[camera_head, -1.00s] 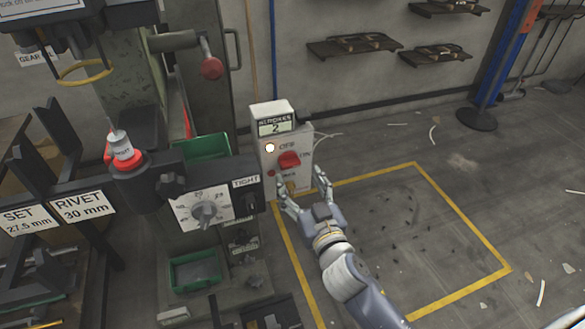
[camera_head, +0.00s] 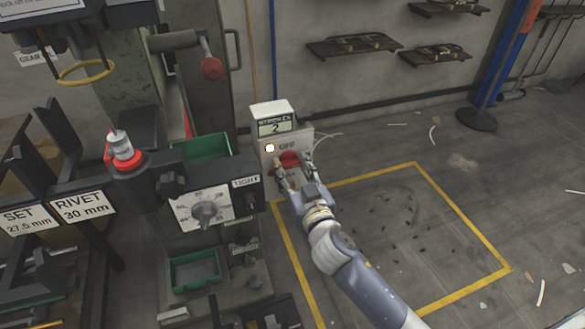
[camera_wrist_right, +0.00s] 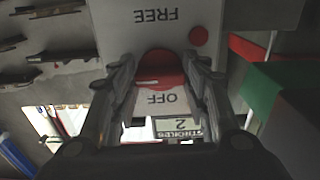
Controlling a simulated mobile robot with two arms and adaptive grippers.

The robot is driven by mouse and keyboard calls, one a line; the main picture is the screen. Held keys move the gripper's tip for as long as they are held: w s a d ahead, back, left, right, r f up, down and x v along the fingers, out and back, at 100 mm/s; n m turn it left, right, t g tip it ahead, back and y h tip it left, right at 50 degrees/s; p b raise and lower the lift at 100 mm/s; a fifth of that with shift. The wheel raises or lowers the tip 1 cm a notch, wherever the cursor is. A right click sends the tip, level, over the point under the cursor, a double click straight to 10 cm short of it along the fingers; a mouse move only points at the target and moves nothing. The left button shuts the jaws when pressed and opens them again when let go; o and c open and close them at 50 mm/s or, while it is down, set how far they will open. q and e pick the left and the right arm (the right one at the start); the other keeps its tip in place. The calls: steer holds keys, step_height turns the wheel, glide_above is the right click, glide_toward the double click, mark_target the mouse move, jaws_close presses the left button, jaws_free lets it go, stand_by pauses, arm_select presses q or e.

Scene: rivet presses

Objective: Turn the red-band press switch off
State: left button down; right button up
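The press with a red band (camera_head: 125,160) on its upright rod stands at left in the head view. Its grey switch box (camera_head: 277,122) carries a display reading STROKES 2, a lit lamp and a red rotary switch (camera_head: 289,158). My right gripper (camera_head: 293,169) is at the box front, its fingers on either side of the switch and partly covering it. In the right wrist view, upside down, the red switch (camera_wrist_right: 160,68) sits between the open fingers, with OFF and FREE labels visible. Firm contact and the exact switch setting cannot be told. My left gripper is out of view.
A dial panel (camera_head: 203,208) and green bins (camera_head: 195,270) are left of the switch box. A red ball-ended lever (camera_head: 212,68) is above. Yellow-outlined floor (camera_head: 400,240) to the right is open, with small debris.

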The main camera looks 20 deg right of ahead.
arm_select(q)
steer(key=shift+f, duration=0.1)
arm_select(e)
steer(key=shift+n, duration=0.3)
steer(key=n+p, duration=0.3)
steer(key=n, duration=0.6)
steer(key=shift+r, duration=0.2)
steer(key=n+p, duration=0.1)
steer(key=n, duration=0.3)
steer(key=shift+n, duration=0.3)
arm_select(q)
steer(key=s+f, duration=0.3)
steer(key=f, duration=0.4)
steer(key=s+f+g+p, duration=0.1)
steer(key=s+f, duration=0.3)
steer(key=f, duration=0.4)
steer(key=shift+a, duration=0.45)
arm_select(e)
steer(key=shift+n, duration=1.9)
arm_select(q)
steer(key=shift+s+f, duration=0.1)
arm_select(e)
steer(key=shift+f, duration=0.1)
steer(key=o, duration=1.1)
steer(key=shift+c, duration=0.2)
